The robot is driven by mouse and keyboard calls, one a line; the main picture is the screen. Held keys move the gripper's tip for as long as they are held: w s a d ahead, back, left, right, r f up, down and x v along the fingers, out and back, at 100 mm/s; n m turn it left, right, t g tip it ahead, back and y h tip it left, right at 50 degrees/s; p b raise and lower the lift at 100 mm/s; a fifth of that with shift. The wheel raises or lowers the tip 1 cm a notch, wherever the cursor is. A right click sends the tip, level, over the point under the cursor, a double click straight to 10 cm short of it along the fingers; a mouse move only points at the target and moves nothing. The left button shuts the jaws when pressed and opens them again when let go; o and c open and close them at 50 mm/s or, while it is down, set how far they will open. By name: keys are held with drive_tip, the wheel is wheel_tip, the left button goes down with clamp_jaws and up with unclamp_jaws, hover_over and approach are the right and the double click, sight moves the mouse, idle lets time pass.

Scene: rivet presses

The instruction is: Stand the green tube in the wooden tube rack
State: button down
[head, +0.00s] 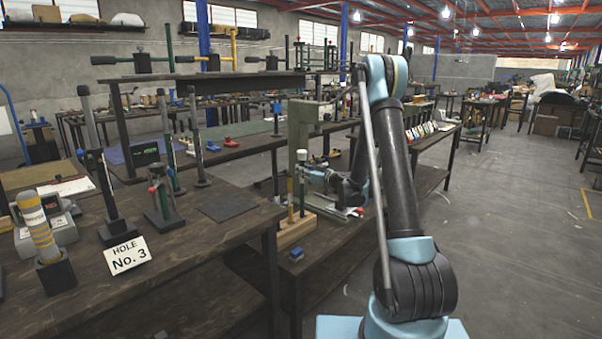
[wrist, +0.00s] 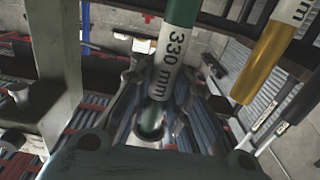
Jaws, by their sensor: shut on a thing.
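The green tube with a white "330 mm" label (wrist: 165,65) runs between the fingers of my gripper (wrist: 153,118) in the wrist view. My gripper is shut on it. In the head view the green tube (head: 302,192) looks upright in front of my gripper (head: 305,178). The wooden tube rack (head: 297,233) is directly below it on the low bench. I cannot tell whether the tube's lower end is in a hole of the rack or just above it. The rack does not show clearly in the wrist view.
A yellow tube (head: 290,200) stands at the rack just left of the green tube; it is close on the right in the wrist view (wrist: 262,65). A grey-green press frame (head: 300,135) rises just behind. A dark bench (head: 190,250) with stands and a "HOLE No. 3" sign (head: 127,255) is at left.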

sight(301, 160)
drive_tip(key=shift+f, duration=2.7)
drive_tip(key=c, duration=1.4)
unclamp_jaws()
drive_tip(key=shift+c, duration=0.2)
drive_tip(key=shift+r, duration=4.95)
